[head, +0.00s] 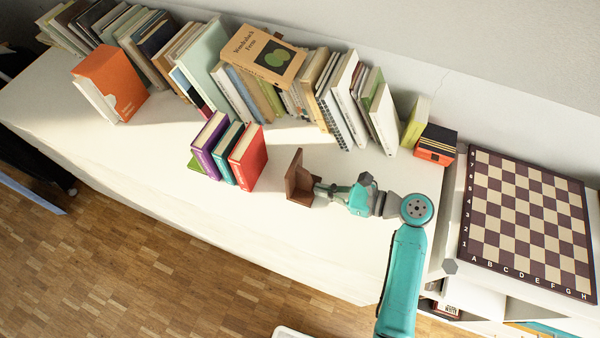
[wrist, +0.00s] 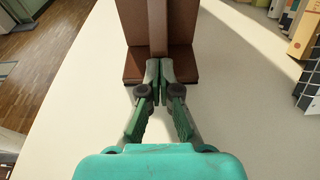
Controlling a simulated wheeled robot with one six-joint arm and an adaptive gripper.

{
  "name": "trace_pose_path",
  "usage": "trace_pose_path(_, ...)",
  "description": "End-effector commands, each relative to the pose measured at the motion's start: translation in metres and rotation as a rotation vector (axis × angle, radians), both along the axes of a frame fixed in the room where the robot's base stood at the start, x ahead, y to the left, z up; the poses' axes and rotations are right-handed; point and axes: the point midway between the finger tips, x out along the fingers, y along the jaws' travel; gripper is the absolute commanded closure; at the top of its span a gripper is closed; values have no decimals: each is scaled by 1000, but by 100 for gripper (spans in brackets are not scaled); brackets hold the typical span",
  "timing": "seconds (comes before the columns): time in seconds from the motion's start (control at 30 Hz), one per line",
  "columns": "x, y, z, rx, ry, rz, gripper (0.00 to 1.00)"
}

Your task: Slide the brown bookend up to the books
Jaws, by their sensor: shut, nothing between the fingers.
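The brown bookend (head: 297,178) stands upright on the white shelf top, to the right of three upright books. These are a purple book (head: 208,135), a teal book (head: 228,152) and a red book (head: 247,156). A gap of bare surface lies between the red book and the bookend. My gripper (head: 318,189) is at the right side of the brown bookend. In the wrist view my gripper (wrist: 166,68) is shut, its tips at the rib of the bookend (wrist: 183,32), apparently touching it.
A long row of books (head: 342,100) stands along the wall behind. An orange box file (head: 112,82) is at the left. An orange and black box (head: 436,144) and a chessboard (head: 528,218) are at the right. The white top (head: 330,240) is clear in front.

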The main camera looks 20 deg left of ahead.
Motion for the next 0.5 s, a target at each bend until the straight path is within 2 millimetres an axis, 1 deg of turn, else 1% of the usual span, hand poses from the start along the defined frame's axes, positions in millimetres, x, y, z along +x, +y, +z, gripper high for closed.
trace_pose_path(0.5,0,14,0,0,-1,1,100)
